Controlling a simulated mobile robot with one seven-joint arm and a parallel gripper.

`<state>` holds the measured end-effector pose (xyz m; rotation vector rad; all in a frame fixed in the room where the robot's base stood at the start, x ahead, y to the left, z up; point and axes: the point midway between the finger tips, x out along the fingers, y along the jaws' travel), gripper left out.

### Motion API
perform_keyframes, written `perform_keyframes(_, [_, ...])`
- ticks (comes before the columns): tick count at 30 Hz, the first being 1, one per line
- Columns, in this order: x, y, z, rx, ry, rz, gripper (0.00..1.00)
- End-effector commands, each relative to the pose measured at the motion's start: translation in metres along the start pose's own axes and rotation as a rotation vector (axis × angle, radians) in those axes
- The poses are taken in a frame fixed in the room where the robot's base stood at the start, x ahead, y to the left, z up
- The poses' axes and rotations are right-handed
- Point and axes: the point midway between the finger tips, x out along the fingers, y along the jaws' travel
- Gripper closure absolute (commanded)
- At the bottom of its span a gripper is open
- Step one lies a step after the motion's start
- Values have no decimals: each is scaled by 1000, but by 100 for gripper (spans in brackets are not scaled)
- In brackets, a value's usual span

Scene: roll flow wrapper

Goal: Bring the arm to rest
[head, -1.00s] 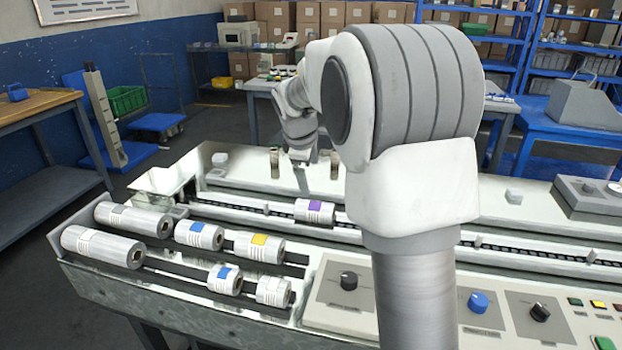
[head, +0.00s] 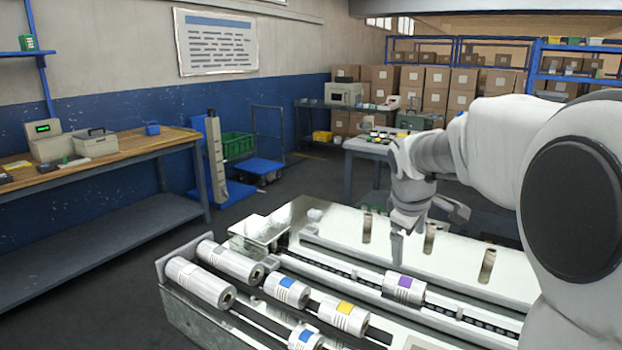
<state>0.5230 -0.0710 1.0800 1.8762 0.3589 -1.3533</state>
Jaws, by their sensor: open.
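My gripper (head: 399,242) hangs at the end of my arm over the far side of the wrapper machine (head: 340,232). It points down, with its fingers showing between two short brown posts, and I see nothing held in it. The gap between the fingers is hard to make out at this angle. A roll with a purple label (head: 403,289) lies on the machine's long chain track, below and apart from the gripper. My arm comes in from the right edge, bent at the elbow, and hides the machine's right part.
Several wrapped rolls (head: 287,290) lie on the near rails. Brown posts (head: 430,237) stand upright on the machine's top close to my gripper. A workbench (head: 130,148) stands at the left, and a blue cart (head: 258,168) is behind. Open floor lies between bench and machine.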

Motion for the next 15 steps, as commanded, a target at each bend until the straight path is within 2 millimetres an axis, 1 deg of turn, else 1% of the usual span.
perform_keyframes(1, [-25,-5,5,44,14,-2,0])
perform_keyframes(3, [-47,-16,13,107,27,-9,0])
perform_keyframes(9, [-103,-51,38,285,66,-35,0])
perform_keyframes(15, [-147,-89,65,459,100,-67,0])
